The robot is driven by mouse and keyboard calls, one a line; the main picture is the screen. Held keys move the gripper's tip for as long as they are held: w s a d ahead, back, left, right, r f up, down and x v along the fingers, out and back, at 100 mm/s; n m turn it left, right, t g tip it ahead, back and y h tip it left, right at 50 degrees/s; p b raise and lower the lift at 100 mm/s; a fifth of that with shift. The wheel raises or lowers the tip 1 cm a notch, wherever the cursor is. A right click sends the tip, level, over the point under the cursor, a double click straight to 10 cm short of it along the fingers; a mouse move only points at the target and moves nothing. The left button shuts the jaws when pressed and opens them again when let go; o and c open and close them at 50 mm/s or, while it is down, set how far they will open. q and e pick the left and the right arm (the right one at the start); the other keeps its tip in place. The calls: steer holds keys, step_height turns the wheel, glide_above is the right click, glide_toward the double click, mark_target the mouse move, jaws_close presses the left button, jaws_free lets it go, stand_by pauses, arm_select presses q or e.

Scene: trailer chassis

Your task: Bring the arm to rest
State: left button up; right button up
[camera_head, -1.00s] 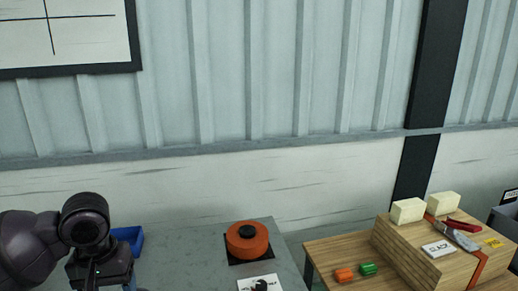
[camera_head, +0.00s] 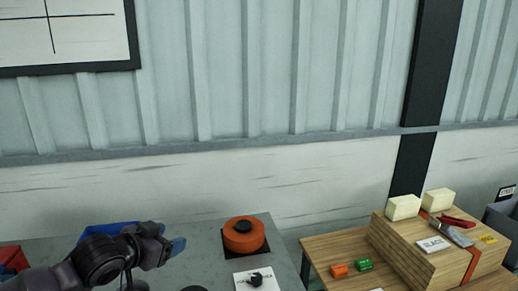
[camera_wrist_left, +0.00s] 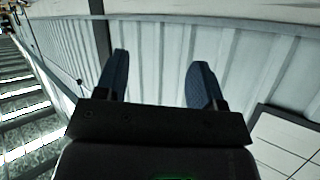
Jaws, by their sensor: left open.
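My right gripper is not in view.
An orange round object with a black knob (camera_head: 243,236) sits on the grey table (camera_head: 210,232). A blue bin (camera_head: 108,232) and a red bin (camera_head: 12,262) are at the left. A wooden bench (camera_head: 320,246) at the right holds wooden blocks, small orange and green pieces, and a tool.

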arm_select(q)
steer(key=s+a+f+t+y, duration=0.1)
steer(key=s+f, duration=0.2)
steer(key=f, duration=0.2)
steer(key=s+a+f+n+t, duration=0.1)
steer(key=s+f, duration=0.2)
steer(key=f, duration=0.2)
steer(key=s+a+f+t+y+b, duration=0.1)
steer(key=s+a+f, duration=0.1)
steer(key=f, duration=0.3)
steer(key=shift+s+f+y, duration=0.3)
steer(key=shift+s+f, duration=0.1)
steer(key=s+a+f+n+g+y, duration=0.1)
steer(key=s+f+n, duration=0.1)
steer(key=s+f, duration=0.5)
steer(key=s+a+f+n+g+y+b, duration=0.1)
steer(key=s+f+n+g+y, duration=0.1)
steer(key=s+f, duration=0.6)
steer(key=shift+s+a+n, duration=0.35)
steer(key=shift+s+n, duration=0.15)
steer(key=shift+s, duration=0.75)
steer(key=shift+f, duration=0.1)
steer(key=shift+c, duration=0.2)
